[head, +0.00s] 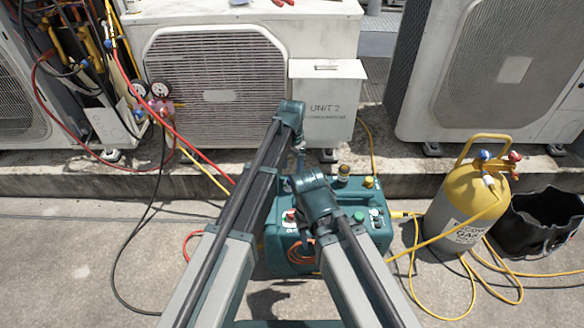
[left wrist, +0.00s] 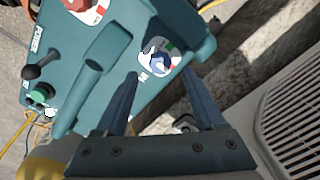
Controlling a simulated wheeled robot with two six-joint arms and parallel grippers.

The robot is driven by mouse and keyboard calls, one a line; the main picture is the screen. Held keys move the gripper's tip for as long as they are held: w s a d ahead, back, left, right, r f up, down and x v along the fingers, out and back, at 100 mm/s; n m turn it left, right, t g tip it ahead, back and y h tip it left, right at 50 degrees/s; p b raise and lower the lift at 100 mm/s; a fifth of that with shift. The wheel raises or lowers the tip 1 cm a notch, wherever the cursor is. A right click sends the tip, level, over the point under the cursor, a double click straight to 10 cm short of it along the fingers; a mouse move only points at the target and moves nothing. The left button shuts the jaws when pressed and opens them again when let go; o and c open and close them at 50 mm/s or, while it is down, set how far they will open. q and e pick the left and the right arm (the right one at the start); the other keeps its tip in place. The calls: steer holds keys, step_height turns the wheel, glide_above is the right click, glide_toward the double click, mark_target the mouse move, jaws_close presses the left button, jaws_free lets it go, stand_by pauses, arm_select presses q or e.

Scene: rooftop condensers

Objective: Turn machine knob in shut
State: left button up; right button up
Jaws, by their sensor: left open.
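The teal machine (head: 335,246) sits on the rooftop floor in front of the ledge, partly hidden by my arms. In the left wrist view its panel (left wrist: 110,65) holds a blue-and-white knob (left wrist: 156,58) on a dial with red and green parts. Small lettering beside the knob seems to read "IN". My left gripper (left wrist: 160,75) is open, one finger on each side of the picture below the knob, with nothing between the tips. In the head view the left gripper (head: 299,164) hangs over the machine's back edge. My right gripper is hidden behind its own arm.
The machine also has a teal handle (left wrist: 88,92), a black ball-ended lever (left wrist: 36,70) and a green knob (left wrist: 40,95). A yellow gas cylinder (head: 462,210) and a black bucket (head: 545,222) stand right. Hoses cross the floor. A condenser (head: 217,85) stands behind.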

mark_target(292, 179)
arm_select(q)
step_height(292, 179, up, 10)
steer(key=p, duration=0.8)
steer(key=shift+f, duration=0.25)
steer(key=s+a+n, duration=0.9)
steer(key=s+a, duration=0.9)
steer(key=s, duration=0.4)
steer(key=s+d+r+m+y+p, duration=0.15)
steer(key=s+d+m, duration=0.3)
steer(key=d, duration=0.75)
step_height(292, 179, up, 38)
steer(key=p, duration=3.8)
steer(key=shift+s+a+n, duration=0.15)
steer(key=shift+n, duration=0.2)
